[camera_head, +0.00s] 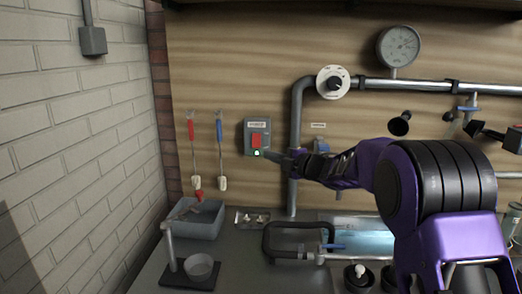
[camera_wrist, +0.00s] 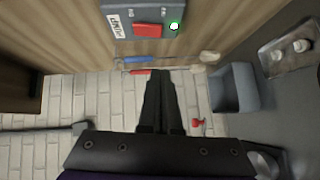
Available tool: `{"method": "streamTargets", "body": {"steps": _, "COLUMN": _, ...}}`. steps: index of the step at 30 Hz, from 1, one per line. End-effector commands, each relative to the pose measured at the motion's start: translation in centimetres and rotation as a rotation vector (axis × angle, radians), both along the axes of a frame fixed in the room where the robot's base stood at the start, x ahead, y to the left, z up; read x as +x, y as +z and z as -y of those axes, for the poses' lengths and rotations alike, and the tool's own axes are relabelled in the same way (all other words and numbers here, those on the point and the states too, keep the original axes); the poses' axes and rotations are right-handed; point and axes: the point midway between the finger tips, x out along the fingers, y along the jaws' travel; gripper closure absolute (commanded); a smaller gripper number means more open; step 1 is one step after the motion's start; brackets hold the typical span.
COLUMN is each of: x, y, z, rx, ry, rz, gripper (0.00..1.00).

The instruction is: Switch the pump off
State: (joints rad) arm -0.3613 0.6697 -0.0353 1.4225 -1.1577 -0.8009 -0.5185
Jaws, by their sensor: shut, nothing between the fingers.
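The grey switch box (camera_head: 257,136) is on the wooden back wall, with a red switch (camera_head: 257,140) on its face and a green light (camera_head: 257,153) glowing below it. In the wrist view the box (camera_wrist: 125,12) is at the top edge and partly cut off, with the red switch (camera_wrist: 147,30) and lit green light (camera_wrist: 174,26) showing. My gripper (camera_head: 268,155) is shut and empty, its tips close to the box's lower right corner. I cannot tell whether they touch it. In the wrist view the closed fingers (camera_wrist: 160,76) point towards the box from below.
A thick grey pipe (camera_head: 295,120) rises just right of the box, with a round white-rimmed valve (camera_head: 332,82) above. A red-handled tool (camera_head: 191,130) and a blue-handled tool (camera_head: 219,130) hang left of it. A grey bin (camera_head: 202,228) stands below on the counter.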

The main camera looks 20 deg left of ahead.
Motion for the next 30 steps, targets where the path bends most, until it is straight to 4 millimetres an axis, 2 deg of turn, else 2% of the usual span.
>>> {"method": "streamTargets", "body": {"steps": 3, "x": 1.2, "y": -0.3, "z": -2.3, "rx": -0.001, "ry": 0.002, "rz": -0.001, "gripper": 1.00}}
{"method": "streamTargets", "body": {"steps": 9, "x": 3.1, "y": -0.6, "z": -5.0, "rx": 0.000, "ry": 0.000, "rz": 0.001, "gripper": 1.00}}
{"method": "streamTargets", "body": {"steps": 18, "x": 5.9, "y": -1.0, "z": -5.5, "rx": 0.000, "ry": -0.001, "rz": 0.001, "gripper": 1.00}}
{"method": "streamTargets", "body": {"steps": 30, "x": 6.5, "y": -1.2, "z": -5.7, "rx": -0.001, "ry": -0.001, "rz": 0.001, "gripper": 1.00}}
